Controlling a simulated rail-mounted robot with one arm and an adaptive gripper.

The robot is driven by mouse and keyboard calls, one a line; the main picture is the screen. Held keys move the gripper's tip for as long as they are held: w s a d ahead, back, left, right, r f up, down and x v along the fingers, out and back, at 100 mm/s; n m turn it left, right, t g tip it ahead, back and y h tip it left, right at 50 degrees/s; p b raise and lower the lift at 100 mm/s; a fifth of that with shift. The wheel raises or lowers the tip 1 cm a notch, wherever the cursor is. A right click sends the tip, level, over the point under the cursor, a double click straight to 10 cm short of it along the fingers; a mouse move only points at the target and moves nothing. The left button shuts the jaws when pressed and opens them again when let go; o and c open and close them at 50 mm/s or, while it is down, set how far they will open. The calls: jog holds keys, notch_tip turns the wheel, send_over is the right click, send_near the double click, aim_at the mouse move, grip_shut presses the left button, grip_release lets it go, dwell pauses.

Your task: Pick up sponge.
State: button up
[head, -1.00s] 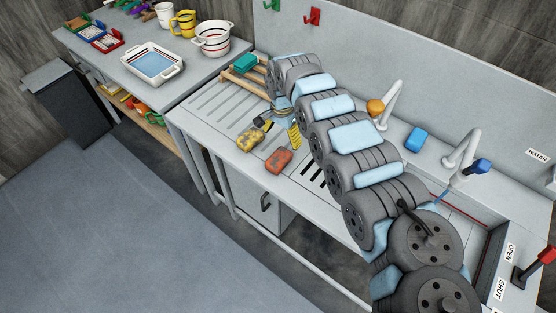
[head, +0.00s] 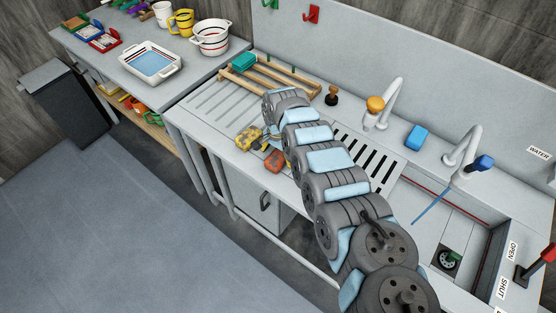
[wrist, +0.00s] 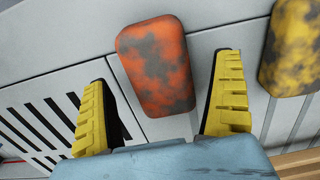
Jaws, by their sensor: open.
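A worn orange-red sponge-like block (head: 275,160) with dark stains lies on the steel counter near its front edge. In the wrist view the orange-red block (wrist: 153,62) shows just beyond and between my gripper's fingers. A stained yellow block (head: 246,138) lies to its left; in the wrist view it (wrist: 292,45) is outside the right finger. My gripper (wrist: 162,72) is open, with yellow ridged fingers apart and nothing held. In the head view my arm partly hides the gripper and the orange-red block. How high the fingers are above the counter I cannot tell.
A wooden rack (head: 272,78) with a green block (head: 243,62) stands behind. A dark stamp-like object with a wooden knob (head: 331,95), a tap with an orange knob (head: 375,104) and a blue block (head: 416,138) line the back. A slotted drainer (head: 370,157) and sink lie right.

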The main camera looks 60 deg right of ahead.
jog(key=shift+f, duration=0.4)
jog(key=c, duration=1)
jog(key=shift+d+r, duration=0.1)
